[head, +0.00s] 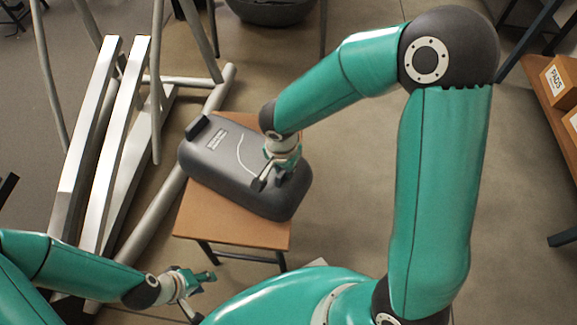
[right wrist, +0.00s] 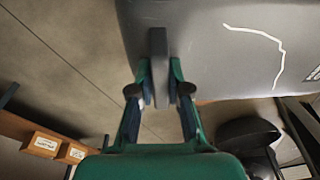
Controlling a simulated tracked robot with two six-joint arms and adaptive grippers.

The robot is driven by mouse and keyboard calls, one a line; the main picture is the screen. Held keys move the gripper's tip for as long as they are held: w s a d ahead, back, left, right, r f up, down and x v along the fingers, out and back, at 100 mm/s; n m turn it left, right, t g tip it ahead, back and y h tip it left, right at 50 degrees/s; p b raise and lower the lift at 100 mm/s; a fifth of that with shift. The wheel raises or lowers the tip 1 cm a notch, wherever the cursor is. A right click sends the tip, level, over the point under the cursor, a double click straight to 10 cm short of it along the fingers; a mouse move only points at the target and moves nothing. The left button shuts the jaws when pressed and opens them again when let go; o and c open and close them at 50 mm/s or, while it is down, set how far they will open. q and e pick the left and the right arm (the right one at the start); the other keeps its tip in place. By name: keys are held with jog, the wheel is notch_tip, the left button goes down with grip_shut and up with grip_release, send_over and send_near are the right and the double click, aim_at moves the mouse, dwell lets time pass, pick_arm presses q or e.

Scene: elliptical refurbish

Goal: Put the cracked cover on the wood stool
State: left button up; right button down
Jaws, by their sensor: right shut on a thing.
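The cracked cover (head: 232,157) is a dark grey rounded shell with a white crack line, a label and a raised grip near each end. It is over the wood stool (head: 215,222) and hides much of its seat; I cannot tell whether it rests fully on it. My right gripper (head: 273,181) is shut on the grip at the cover's right end. In the right wrist view the fingers (right wrist: 160,92) stand on both sides of this grip, and the crack shows on the cover (right wrist: 215,50). My left gripper (head: 205,279) is empty, low and left of the stool; its opening is unclear.
Silver rails and grey tubes of the elliptical frame (head: 112,150) stand left of the stool. A dark bin (head: 270,12) is at the back. A wooden shelf with boxes (head: 560,80) is at the right. The floor between stool and shelf looks clear.

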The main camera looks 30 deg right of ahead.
jog(key=c, duration=1.5)
grip_release()
jog(key=shift+c, duration=0.2)
jog(key=o, duration=0.4)
jog(key=shift+r, duration=0.1)
notch_tip(320, 180, up, 12)
jog(key=s+a+p, duration=0.1)
jog(key=p, duration=0.2)
